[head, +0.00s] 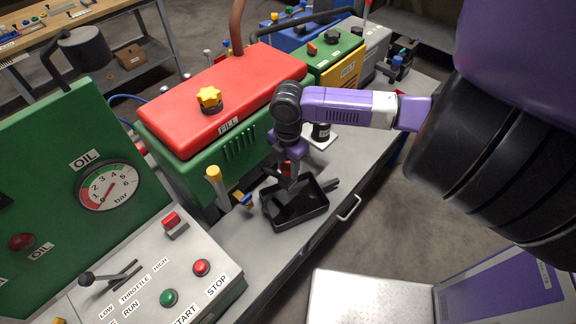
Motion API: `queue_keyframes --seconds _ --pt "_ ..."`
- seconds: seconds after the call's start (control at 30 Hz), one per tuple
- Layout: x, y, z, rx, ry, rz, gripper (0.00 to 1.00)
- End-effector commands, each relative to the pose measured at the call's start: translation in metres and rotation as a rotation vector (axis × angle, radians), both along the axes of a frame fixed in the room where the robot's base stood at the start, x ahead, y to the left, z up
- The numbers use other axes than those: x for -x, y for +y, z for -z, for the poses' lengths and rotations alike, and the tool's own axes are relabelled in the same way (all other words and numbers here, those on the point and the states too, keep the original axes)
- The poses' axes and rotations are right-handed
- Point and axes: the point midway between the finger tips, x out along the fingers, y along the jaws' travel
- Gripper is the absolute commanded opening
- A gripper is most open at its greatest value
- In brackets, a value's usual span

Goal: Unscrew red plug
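A small red part (287,167), likely the red plug, shows low beside the front of the green tank (208,170) with the red lid marked FILL (230,92). My gripper (287,180) points down at this red part, just above a black drip tray (302,220). The gripper and wrist cover most of the red part. I cannot tell whether the fingers touch it or are closed on it.
A control panel (150,285) with buttons is at the front left. A metal handle (349,208) sits on the bench edge.

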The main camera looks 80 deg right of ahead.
Motion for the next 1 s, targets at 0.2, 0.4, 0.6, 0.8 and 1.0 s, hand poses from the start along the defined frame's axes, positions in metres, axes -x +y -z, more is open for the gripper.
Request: queue_keyframes --seconds 0.2,0.4,0.6,0.8,1.0 --pt "-0.0008 -0.0009 0.0003 0.003 -0.003 -0.029 0.0" --pt "-0.0015 -0.0025 0.0016 0.006 0.001 -0.306 0.0" --pt "-0.0028 -0.0018 0.0001 0.004 -0.002 -0.527 0.0" --pt "-0.0033 -0.0017 -0.001 0.004 -0.004 -0.556 0.0" --pt "-0.0035 -0.0022 -0.0005 0.006 -0.003 -0.588 0.0"
